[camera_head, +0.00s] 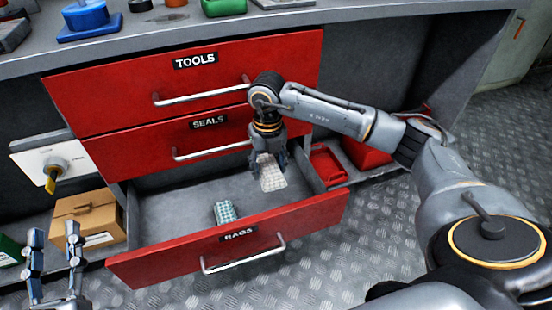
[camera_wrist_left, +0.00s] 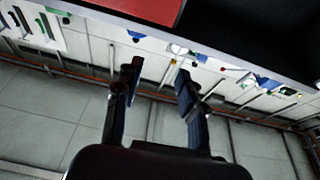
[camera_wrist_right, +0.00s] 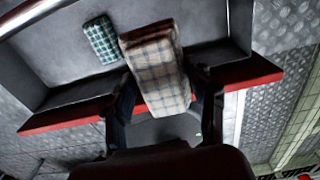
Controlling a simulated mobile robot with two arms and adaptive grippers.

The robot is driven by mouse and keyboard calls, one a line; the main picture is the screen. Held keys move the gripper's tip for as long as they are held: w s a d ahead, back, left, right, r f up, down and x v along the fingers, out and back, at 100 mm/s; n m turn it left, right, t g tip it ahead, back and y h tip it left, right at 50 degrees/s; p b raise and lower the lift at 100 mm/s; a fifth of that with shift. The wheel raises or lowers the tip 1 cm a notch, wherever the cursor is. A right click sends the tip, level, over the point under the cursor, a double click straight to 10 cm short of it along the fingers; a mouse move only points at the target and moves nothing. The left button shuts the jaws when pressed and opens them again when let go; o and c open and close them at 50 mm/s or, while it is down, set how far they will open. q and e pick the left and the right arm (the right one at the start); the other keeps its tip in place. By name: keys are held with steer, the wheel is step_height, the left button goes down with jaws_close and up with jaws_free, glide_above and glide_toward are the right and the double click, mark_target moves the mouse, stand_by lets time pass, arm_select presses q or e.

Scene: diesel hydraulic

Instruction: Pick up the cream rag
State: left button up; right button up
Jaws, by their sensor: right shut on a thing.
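The cream rag (camera_head: 271,174) is a folded checked cloth. My right gripper (camera_head: 268,158) is shut on it above the right part of the open drawer labelled RAGS (camera_head: 180,208). In the right wrist view the rag (camera_wrist_right: 158,75) is between the two fingers (camera_wrist_right: 160,100). The head view does not clearly show whether its lower end touches the drawer floor. A green checked rag (camera_head: 225,212) lies in the drawer near its front panel, and it also shows in the right wrist view (camera_wrist_right: 102,40). My left gripper (camera_head: 54,262) is open and empty, left of the drawer.
Closed red drawers labelled TOOLS (camera_head: 195,84) and SEALS (camera_head: 205,136) are above the open drawer. Red bins (camera_head: 326,165) are at the right. The metal floor in front is clear.

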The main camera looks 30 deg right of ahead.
arm_select(q)
step_height(320, 180, down, 10)
steer(key=a+g+y+p, duration=0.1)
steer(key=g+y+p, duration=0.1)
steer(key=g, duration=0.4)
steer(key=shift+s+a+g, duration=0.2)
steer(key=shift+a+g, duration=0.1)
arm_select(e)
steer(key=shift+s+a, duration=1)
steer(key=shift+a, duration=1.15)
steer(key=shift+s+a, duration=1)
steer(key=shift+a, duration=1.2)
steer(key=shift+s+a, duration=1)
steer(key=shift+a, duration=1.15)
